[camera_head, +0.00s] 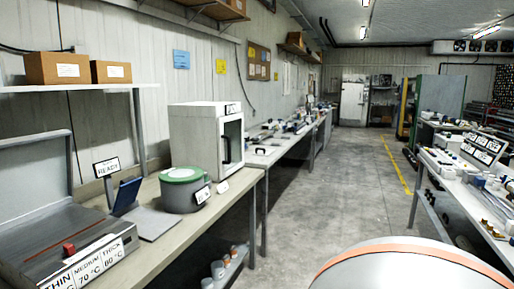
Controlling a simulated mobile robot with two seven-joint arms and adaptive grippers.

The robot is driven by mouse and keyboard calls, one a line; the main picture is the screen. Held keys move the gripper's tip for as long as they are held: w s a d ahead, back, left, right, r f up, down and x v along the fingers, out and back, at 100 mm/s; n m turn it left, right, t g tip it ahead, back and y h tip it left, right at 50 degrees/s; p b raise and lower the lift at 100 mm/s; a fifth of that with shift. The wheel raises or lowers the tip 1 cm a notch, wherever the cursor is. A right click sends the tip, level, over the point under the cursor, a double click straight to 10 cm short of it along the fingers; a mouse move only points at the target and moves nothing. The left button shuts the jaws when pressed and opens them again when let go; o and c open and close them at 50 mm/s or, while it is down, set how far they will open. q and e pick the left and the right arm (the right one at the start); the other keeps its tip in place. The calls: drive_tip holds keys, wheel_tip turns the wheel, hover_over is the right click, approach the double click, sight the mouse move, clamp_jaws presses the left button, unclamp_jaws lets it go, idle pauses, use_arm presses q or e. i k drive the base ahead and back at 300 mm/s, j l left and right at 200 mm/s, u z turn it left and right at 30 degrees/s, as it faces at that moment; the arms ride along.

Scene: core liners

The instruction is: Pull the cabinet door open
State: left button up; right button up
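A white box-shaped cabinet (193,137) stands on the left bench, with a small printed sign on its top front edge. Its door (233,125) faces right, has a window, and looks shut. A dark upright handle (227,149) sits on the door's near side. The cabinet's inside is too small and dim to make out. Neither of my grippers is in view, so no gripper shows near the cabinet.
A green-lidded grey pot (183,190) stands just in front of the cabinet. A hotplate-like unit (62,245) and a blue tablet-like stand (127,196) are nearer on the bench (170,225). The concrete aisle (345,185) is clear; another loaded bench (470,190) lines the right.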

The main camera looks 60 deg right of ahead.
sight(223, 173)
drive_tip(key=z, duration=1.75)
drive_tip(key=i+l, duration=0.2)
drive_tip(key=i, duration=0.25)
drive_tip(key=i+l+u, duration=0.1)
drive_tip(key=i, duration=0.4)
drive_tip(key=i+l, duration=0.25)
drive_tip(key=i, duration=0.2)
drive_tip(key=i+l+u, duration=0.1)
drive_tip(key=i+l, duration=0.15)
drive_tip(key=i, duration=0.25)
drive_tip(key=i+l, duration=0.25)
drive_tip(key=i, duration=0.2)
